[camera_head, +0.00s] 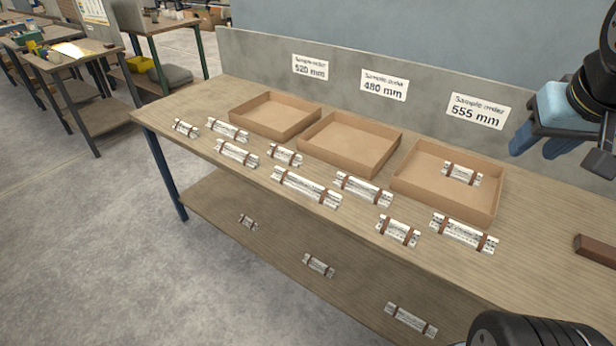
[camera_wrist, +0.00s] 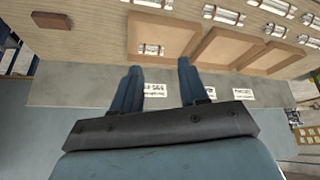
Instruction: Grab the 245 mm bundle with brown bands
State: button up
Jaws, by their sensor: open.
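Several silvery-white bundles with brown bands lie in loose rows on the workbench. A long one (camera_head: 306,187) lies near the middle; others lie at right front (camera_head: 464,233), right of centre (camera_head: 363,189), and left (camera_head: 237,152) (camera_head: 228,130). Shorter ones lie at front (camera_head: 398,231), centre (camera_head: 284,155) and far left (camera_head: 186,127). Another (camera_head: 462,173) is inside the right box and shows in the wrist view (camera_wrist: 151,49). I cannot read any bundle's length, so I cannot tell which is 245 mm. My gripper (camera_head: 535,150) is open and empty at upper right, above the bench.
Three open cardboard boxes stand along the back: left (camera_head: 248,122), middle (camera_head: 322,158), right (camera_head: 420,199). Signs behind read 520 mm, 480 mm and 555 mm. A brown block (camera_head: 596,250) lies at right. Several bundles lie below the top, one at the lower right (camera_head: 411,319).

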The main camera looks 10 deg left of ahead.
jog(key=w+a+f+n+t+y, duration=0.1)
jog(key=w+a+f+n, duration=0.3)
jog(key=w+f, duration=0.45)
jog(key=w+a+f+n+t, duration=0.1)
jog(key=w+a+f+n, duration=0.4)
jog(key=w, duration=0.7)
jog(key=n+g+y, duration=0.3)
jog(key=n+y, duration=0.1)
jog(key=y, duration=0.7)
send_near(308, 181)
jog(key=x, duration=0.9)
jog(key=shift+a, duration=0.1)
grip_shut()
